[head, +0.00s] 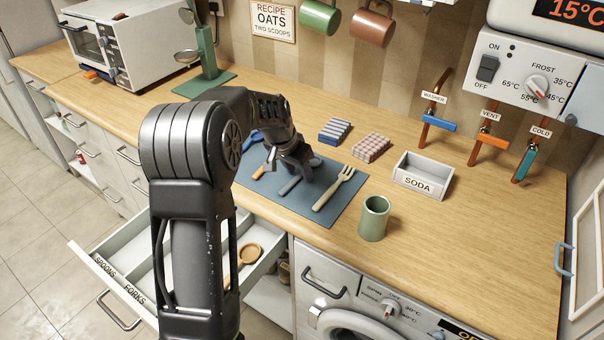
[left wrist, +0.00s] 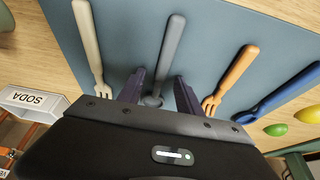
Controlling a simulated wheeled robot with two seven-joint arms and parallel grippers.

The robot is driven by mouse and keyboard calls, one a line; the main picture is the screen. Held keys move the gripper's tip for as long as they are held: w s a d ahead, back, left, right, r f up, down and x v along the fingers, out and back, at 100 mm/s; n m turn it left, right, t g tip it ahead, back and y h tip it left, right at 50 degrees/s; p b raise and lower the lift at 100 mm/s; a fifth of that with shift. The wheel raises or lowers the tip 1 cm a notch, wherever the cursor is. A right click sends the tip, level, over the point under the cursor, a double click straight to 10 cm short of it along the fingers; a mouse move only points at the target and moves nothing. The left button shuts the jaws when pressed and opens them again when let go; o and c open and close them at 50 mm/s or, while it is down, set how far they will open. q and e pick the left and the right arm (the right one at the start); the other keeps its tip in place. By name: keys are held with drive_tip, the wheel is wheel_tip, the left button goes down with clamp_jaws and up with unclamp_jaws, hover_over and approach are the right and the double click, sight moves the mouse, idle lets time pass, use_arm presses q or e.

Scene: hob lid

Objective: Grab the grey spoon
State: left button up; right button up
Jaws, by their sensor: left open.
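The grey spoon (left wrist: 170,50) lies on a blue-grey mat (left wrist: 205,40) in the left wrist view; its bowl is partly hidden by my gripper. In the head view the grey spoon (head: 290,186) shows partly below the gripper. My left gripper (head: 289,168) is open over the mat. In the left wrist view my left gripper (left wrist: 159,78) has one finger on each side of the spoon, near its bowl end. I cannot tell how high the fingers are above the mat. My right gripper is in neither view.
A beige fork (head: 335,188) lies right of the spoon; an orange fork (left wrist: 235,75) and a blue spoon (left wrist: 285,92) lie on its other side. A green cup (head: 374,218) and the soda box (head: 423,176) stand to the right. An open drawer (head: 262,262) sticks out below.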

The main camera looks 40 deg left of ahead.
use_arm(q)
drive_tip(key=shift+f, duration=0.1)
clamp_jaws()
idle(0.3)
